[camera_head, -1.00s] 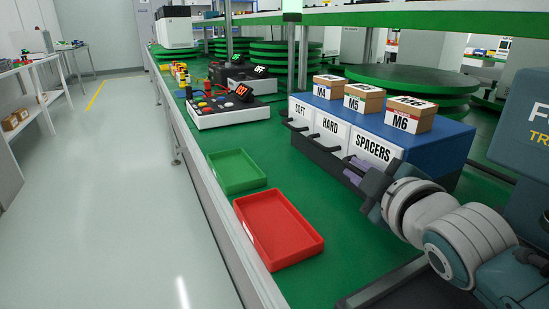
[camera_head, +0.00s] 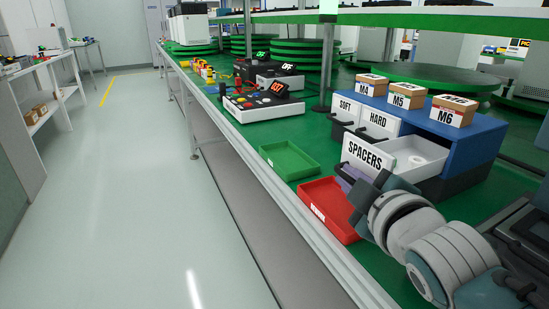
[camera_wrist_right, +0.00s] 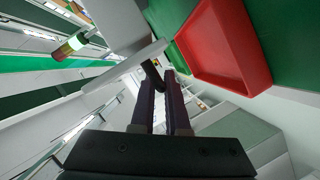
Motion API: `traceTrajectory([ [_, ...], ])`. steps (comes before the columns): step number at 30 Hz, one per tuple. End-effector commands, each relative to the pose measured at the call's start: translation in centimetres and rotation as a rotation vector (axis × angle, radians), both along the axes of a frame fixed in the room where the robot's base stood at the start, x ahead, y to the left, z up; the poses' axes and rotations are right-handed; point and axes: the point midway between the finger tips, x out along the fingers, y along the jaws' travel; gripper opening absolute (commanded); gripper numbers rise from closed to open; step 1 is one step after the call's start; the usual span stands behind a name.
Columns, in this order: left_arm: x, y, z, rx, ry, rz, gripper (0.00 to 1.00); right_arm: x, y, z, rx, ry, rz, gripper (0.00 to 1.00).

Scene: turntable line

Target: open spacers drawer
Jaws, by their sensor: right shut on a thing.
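The spacers drawer (camera_head: 367,154) has a white front lettered SPACERS and is pulled well out of the blue cabinet (camera_head: 459,133). Its white inside shows, with a round thing in it. My right gripper (camera_head: 352,183) is at the front of this drawer, low down. In the right wrist view its two purple fingers (camera_wrist_right: 163,100) are shut on the dark drawer handle (camera_wrist_right: 153,75). The SOFT drawer (camera_head: 345,109) and HARD drawer (camera_head: 379,122) beside it are in line with the cabinet face. My left gripper is not in view.
A red tray (camera_head: 327,207) lies just left of my right gripper, partly hidden behind it; it also shows in the wrist view (camera_wrist_right: 222,45). A green tray (camera_head: 288,160) lies behind it. Boxes M4 (camera_head: 371,85), M5 (camera_head: 407,95) and M6 (camera_head: 453,110) stand on the cabinet.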

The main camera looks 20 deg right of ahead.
Motion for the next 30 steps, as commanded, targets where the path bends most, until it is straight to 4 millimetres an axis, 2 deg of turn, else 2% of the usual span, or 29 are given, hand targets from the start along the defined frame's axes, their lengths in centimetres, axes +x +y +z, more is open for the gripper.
traceTrajectory([
  [11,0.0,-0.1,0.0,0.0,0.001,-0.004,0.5,-0.1,0.0,-0.2,0.003,0.004,-0.001,0.0],
  [12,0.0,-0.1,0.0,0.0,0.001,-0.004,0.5,-0.1,0.0,-0.2,0.003,0.004,-0.001,0.15],
  [15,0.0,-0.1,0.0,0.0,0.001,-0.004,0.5,-0.1,0.0,-0.2,0.002,0.004,-0.001,0.25],
  [23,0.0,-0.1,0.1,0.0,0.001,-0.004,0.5,-0.2,0.0,-0.1,0.001,0.004,-0.001,0.25],
  [26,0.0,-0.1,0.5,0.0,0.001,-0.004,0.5,-1.0,0.2,0.2,0.001,0.004,-0.001,0.25],
  [30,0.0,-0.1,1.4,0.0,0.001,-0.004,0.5,-3.3,0.7,0.8,0.002,0.006,-0.001,0.25],
])
